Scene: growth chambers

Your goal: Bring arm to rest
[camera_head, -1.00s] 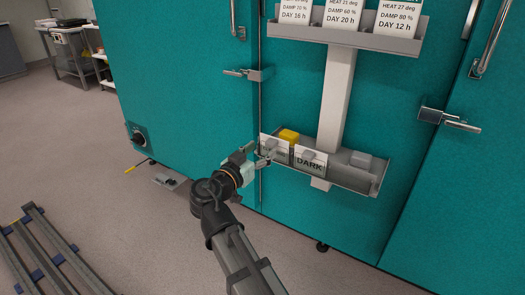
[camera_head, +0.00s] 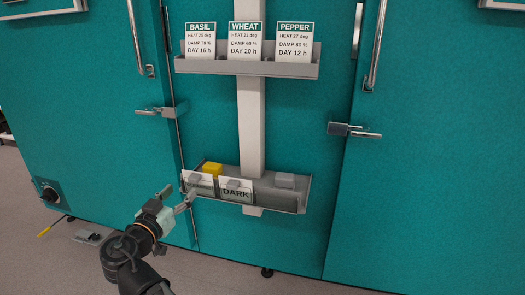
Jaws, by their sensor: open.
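My gripper (camera_head: 184,203) is at the left end of the lower grey shelf. Its fingers are open and point up and right toward the leftmost card on that shelf. I cannot tell whether a fingertip touches the card. My arm (camera_head: 140,255) comes up from the bottom left of the view and is bent. The jaws look empty.
The lower shelf (camera_head: 290,198) holds a partly hidden card (camera_head: 199,185), a DARK card (camera_head: 236,190), a yellow block (camera_head: 212,169) and grey blocks. The upper shelf (camera_head: 250,69) holds BASIL, WHEAT and PEPPER cards. Latches (camera_head: 355,131) stick out from the teal doors.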

